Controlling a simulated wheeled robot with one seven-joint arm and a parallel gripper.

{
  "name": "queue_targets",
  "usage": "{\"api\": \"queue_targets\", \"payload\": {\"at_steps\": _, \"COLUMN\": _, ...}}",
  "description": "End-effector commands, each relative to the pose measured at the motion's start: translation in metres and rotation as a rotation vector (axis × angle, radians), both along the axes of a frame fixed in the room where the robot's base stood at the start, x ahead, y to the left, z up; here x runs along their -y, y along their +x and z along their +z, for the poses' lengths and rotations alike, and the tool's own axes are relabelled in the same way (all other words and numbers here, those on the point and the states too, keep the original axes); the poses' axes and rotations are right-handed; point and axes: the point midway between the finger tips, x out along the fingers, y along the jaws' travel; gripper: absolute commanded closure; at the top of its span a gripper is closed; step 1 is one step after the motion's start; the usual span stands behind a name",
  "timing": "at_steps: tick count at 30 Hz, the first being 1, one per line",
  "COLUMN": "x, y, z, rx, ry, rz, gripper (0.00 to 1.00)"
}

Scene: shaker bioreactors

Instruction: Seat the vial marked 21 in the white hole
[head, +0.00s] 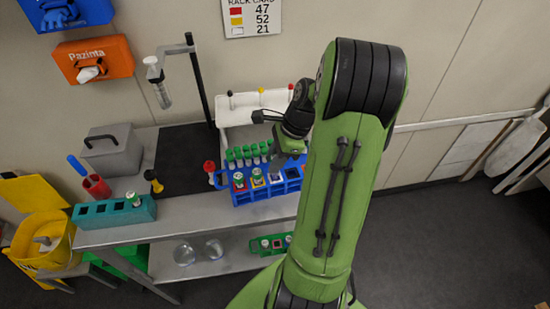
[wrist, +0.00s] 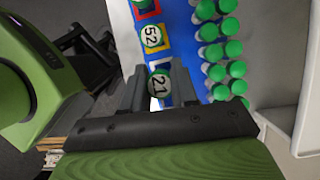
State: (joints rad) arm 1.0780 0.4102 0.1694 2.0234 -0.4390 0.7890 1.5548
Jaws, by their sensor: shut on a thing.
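The vial marked 21 (wrist: 158,86), with a green cap and white label, is between the fingers of my gripper (wrist: 160,78) in the wrist view. My gripper is shut on it. In the head view my gripper (head: 278,163) is over the blue rack (head: 241,199). In the wrist view the vial is over the rack, in line past the vial marked 52 (wrist: 152,36), which stands in a yellow-framed hole. A red-framed hole lies beyond that. The white hole is mostly hidden by the vial and fingers; I cannot tell how deep the vial sits.
Several green-capped vials (head: 246,155) stand close behind the blue rack. A wall card (head: 252,18) pairs red with 47, yellow with 52, white with 21. A teal rack (head: 100,213) is at the bench's left. A stand (head: 201,90) holding a syringe rises behind.

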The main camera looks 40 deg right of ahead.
Motion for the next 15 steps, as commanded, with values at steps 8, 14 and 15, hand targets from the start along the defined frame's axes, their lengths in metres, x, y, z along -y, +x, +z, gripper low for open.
{"api": "queue_targets", "payload": {"at_steps": 8, "x": 0.0000, "y": 0.0000, "z": -0.0030, "rx": 0.000, "ry": 0.000, "rz": 0.000, "gripper": 1.00}}
{"api": "queue_targets", "payload": {"at_steps": 14, "x": -0.0001, "y": 0.0001, "z": -0.0060, "rx": 0.000, "ry": 0.000, "rz": 0.000, "gripper": 1.00}}
{"api": "queue_targets", "payload": {"at_steps": 15, "x": 0.0000, "y": 0.0000, "z": -0.0067, "rx": 0.000, "ry": 0.000, "rz": 0.000, "gripper": 1.00}}
